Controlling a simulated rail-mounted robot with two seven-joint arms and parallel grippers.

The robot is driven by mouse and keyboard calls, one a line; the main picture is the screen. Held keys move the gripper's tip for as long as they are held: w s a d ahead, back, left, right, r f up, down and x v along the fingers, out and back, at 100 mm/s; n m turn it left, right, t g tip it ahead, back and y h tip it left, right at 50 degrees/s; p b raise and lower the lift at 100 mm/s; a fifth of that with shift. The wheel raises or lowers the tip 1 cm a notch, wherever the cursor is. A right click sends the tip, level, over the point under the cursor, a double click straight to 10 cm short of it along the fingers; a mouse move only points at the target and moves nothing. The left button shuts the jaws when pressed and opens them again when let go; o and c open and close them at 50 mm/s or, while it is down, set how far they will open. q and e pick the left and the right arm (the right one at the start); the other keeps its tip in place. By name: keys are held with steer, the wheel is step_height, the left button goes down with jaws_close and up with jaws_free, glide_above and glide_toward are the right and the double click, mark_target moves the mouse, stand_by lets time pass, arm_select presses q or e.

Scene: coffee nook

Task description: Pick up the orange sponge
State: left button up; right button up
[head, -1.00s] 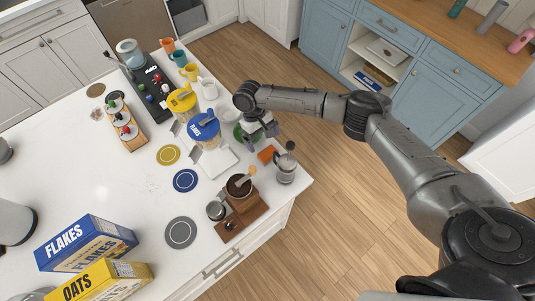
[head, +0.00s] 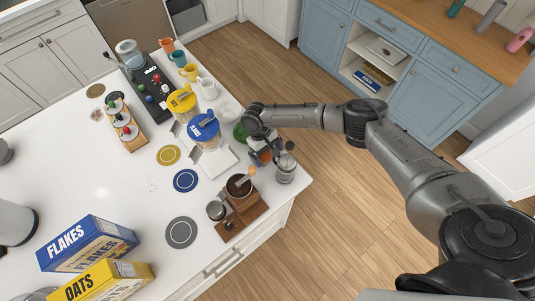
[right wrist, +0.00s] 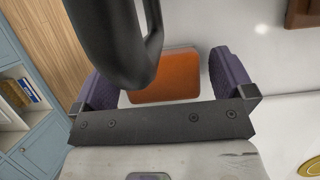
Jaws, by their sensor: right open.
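The orange sponge (right wrist: 176,80) lies on the white counter near its right edge. In the head view only a small part of the sponge (head: 265,156) shows, as my right gripper covers the rest. My right gripper (head: 268,153) is open, low over the sponge. A dark curved shape (right wrist: 115,40) hides the sponge's upper left part there. My left gripper is not in view.
A French press (head: 286,170) stands close to my right gripper, near the counter edge. A wooden stand with a grinder (head: 241,208), a green object (head: 239,132) and a blue-lidded jar (head: 204,131) are nearby. Open counter lies further left.

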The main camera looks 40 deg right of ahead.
mark_target(268, 153)
steer(key=c, duration=0.9)
steer(key=shift+r, duration=0.15)
step_height(268, 153, up, 18)
steer(key=shift+p, duration=0.3)
stand_by(0.4)
